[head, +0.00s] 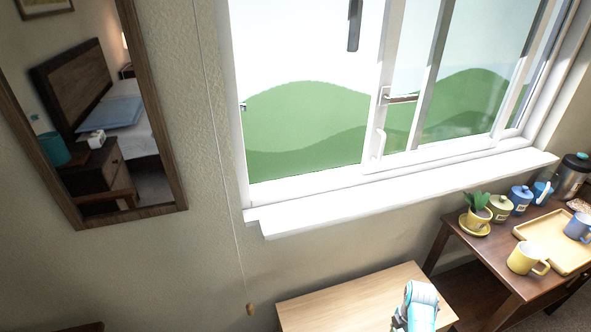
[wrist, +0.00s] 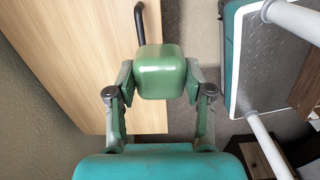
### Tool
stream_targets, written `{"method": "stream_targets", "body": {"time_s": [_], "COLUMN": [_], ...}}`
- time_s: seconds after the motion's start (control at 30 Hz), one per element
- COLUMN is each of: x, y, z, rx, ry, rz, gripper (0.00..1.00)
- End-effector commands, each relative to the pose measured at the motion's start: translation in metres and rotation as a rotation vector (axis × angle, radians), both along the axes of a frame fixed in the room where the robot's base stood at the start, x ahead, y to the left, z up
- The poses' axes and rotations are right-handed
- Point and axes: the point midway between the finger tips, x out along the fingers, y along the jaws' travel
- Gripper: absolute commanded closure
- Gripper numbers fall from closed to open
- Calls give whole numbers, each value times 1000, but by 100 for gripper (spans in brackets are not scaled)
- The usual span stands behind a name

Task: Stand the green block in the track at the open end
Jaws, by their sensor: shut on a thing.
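In the wrist view, the green block (wrist: 161,82) is held between the two fingers of my gripper (wrist: 160,74), which is shut on its left and right sides. The block is in the air near the edge of the light wooden desk. In the head view, the window's lower frame (head: 320,182) runs above the white sill; the track's groove is too small to make out there. The sliding sash (head: 432,60) with its handle sits toward the right, and the left part looks clear. My gripper and the block do not show in the head view; only my teal arm shows at the bottom.
The light wooden desk (head: 345,298) stands below the white sill (head: 400,195). A dark side table at right holds a potted plant (head: 476,211), a yellow mug (head: 527,258), a tray (head: 556,240) and several jars. A blind cord (head: 222,150) hangs left of the window, beside a mirror (head: 172,160).

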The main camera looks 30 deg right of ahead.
Motion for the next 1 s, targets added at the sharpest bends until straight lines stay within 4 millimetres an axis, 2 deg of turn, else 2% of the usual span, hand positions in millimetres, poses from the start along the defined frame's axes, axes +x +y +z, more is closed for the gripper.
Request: {"method": "stream_targets", "body": {"time_s": [0.27,0.47,0.7,1.0], "x": [30,63,108,151], "y": [24,56,115,199], "z": [8,17,31,50], "rx": [0,-2,0,1], "ry": [-1,-3,-2,-1], "rz": [-113,-253,-490,-787], "gripper": [96,96,96,96]}}
